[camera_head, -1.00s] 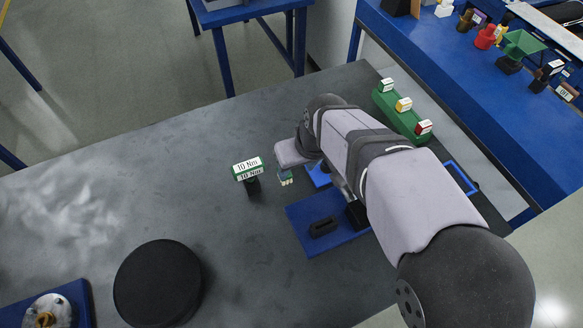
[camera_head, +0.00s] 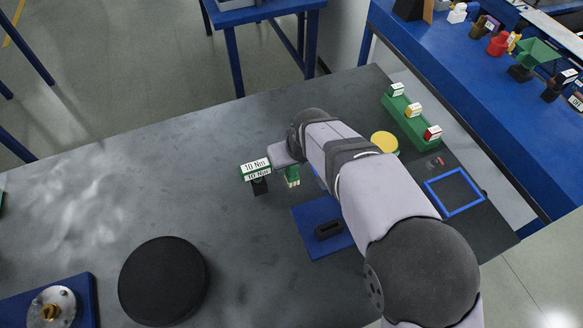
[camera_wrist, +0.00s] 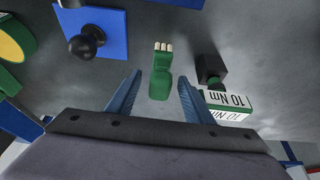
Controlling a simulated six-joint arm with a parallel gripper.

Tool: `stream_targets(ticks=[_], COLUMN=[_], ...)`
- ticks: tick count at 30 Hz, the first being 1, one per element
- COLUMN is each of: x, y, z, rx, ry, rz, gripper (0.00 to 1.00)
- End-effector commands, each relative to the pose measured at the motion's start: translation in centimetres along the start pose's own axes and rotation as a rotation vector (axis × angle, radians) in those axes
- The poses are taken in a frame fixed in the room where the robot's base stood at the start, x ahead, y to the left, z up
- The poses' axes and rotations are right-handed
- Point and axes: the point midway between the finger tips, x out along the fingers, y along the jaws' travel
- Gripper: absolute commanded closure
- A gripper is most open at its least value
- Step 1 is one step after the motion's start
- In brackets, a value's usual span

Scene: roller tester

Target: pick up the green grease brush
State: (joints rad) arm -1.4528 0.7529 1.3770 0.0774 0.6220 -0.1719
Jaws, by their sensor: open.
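The green grease brush (camera_wrist: 161,78) shows in the wrist view, a green body with pale bristle tufts at its far end. In the head view the brush (camera_head: 292,173) is partly visible beside my arm's end. My gripper (camera_wrist: 159,84) is open, with one blue finger on each side of the brush. The brush lies between the fingers in the picture, with gaps on both sides. I cannot tell how far it is from them in depth. The fingers are hidden behind my arm in the head view.
The green-and-white "10 Nm" block (camera_wrist: 228,106) stands on a black base close to the right finger; it also shows in the head view (camera_head: 256,168). A blue plate with a black knob (camera_wrist: 88,40) is to the left. A black disc (camera_head: 163,281) lies on the grey table.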

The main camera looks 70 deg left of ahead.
Motion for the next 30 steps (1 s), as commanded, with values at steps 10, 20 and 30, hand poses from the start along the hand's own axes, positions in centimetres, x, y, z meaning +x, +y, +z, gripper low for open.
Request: stream_targets(ticks=[10, 20, 30], x=[3.3, 3.5, 3.5], y=[0.0, 0.0, 0.0], z=[0.0, 0.0, 0.0], rx=[0.0, 0.0, 0.0], ry=[-0.001, 0.0, 0.0], rz=[0.0, 0.0, 0.0], gripper=[0.53, 0.63, 0.98])
